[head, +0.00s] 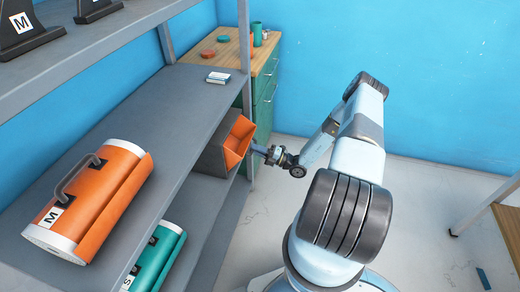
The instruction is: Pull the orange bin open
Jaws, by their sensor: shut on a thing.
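The orange bin (236,142) sits at the end of the grey shelf, in a dark grey housing (213,157). Its orange front and inside show, and it looks tipped outward, partly open. My gripper (254,149) is at the bin's right front edge, shut on it. The fingertips are small in the head view, and the exact contact is partly hidden.
An orange roll marked M (95,200) lies on the grey shelf (135,120), with a teal roll marked S (155,258) below. A green drawer cabinet (266,92) stands behind the bin. A shelf post (244,40) rises close by. Open floor (420,200) lies right.

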